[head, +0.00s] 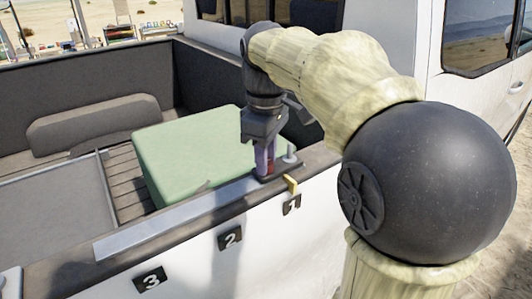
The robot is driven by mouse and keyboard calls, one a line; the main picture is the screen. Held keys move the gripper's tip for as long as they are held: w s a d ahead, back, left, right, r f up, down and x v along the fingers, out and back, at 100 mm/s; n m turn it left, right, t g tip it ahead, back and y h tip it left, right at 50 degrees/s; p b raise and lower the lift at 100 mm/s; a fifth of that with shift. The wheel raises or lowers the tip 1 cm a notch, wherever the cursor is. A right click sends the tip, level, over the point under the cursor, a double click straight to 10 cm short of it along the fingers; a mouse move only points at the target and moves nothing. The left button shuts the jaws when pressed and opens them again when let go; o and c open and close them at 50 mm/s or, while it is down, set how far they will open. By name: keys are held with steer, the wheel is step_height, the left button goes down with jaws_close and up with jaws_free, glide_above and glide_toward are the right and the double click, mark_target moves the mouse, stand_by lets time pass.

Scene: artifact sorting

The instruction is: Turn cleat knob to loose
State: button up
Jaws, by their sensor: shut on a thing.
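My gripper (265,160) points down at the truck bed's side rail, above the plate marked 1. A small pale metal post (290,153) stands on the base just right of the fingers. A yellow tab (291,184) sticks out at the rail's edge, above plate 1 (291,205).
A pale green box (185,150) lies in the truck bed beside the rail. A grey metal strip (175,218) runs along the rail above plates 2 (230,238) and 3 (150,281). A grey panel (50,212) and a wheel-arch hump (95,124) are in the bed.

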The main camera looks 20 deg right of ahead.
steer(key=shift+n, duration=0.4)
steer(key=o, duration=1)
steer(key=shift+c, duration=0.2)
step_height(320, 180, up, 18)
steer(key=p, duration=0.3)
steer(key=shift+f, duration=0.25)
